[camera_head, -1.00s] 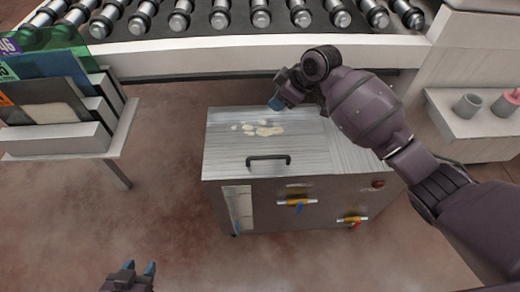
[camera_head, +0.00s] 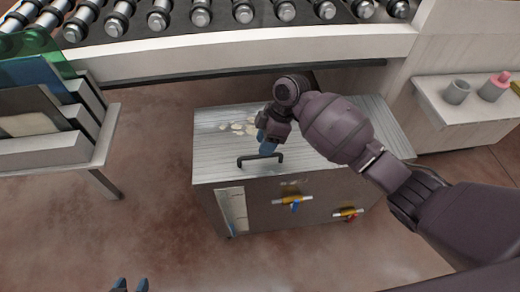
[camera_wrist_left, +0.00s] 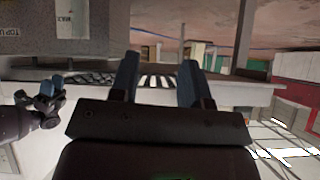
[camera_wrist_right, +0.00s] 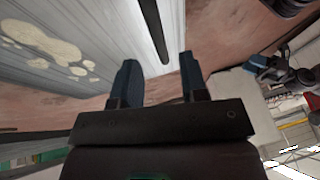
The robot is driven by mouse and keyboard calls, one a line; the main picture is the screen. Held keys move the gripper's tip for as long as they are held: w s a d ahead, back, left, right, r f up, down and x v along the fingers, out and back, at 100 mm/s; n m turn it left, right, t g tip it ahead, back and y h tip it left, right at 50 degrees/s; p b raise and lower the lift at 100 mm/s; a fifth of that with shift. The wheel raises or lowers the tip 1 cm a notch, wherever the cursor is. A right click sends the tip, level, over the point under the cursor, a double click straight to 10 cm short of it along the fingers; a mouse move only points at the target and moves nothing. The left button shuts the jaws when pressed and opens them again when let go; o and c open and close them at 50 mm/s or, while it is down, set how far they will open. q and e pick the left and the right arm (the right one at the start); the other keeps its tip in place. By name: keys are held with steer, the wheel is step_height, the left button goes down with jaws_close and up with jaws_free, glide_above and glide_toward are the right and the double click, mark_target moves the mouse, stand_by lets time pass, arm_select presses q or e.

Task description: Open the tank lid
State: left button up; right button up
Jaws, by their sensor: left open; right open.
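The tank (camera_head: 290,205) is a grey metal box on the floor. Its lid (camera_head: 215,150) lies flat and shut, with pale splotches (camera_head: 238,127) on top. A black bar handle (camera_head: 260,158) sits near the lid's front edge. My right gripper (camera_head: 267,146) is over the lid, just behind the handle; contact cannot be told. In the right wrist view its blue fingers (camera_wrist_right: 157,75) are apart and empty, with the handle (camera_wrist_right: 154,30) beyond them. My left gripper (camera_head: 130,286) is open and empty at the bottom edge, away from the tank; its fingers also show in the left wrist view (camera_wrist_left: 157,80).
A roller conveyor (camera_head: 230,35) runs behind the tank. A rack of panels (camera_head: 45,130) stands at left. A white shelf (camera_head: 465,115) with a grey cup (camera_head: 457,92) and a pink bottle (camera_head: 494,87) is at right. Floor in front is clear.

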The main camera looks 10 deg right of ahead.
steer(key=shift+b+x, duration=0.35)
steer(key=shift+x, duration=1.45)
jaws_close()
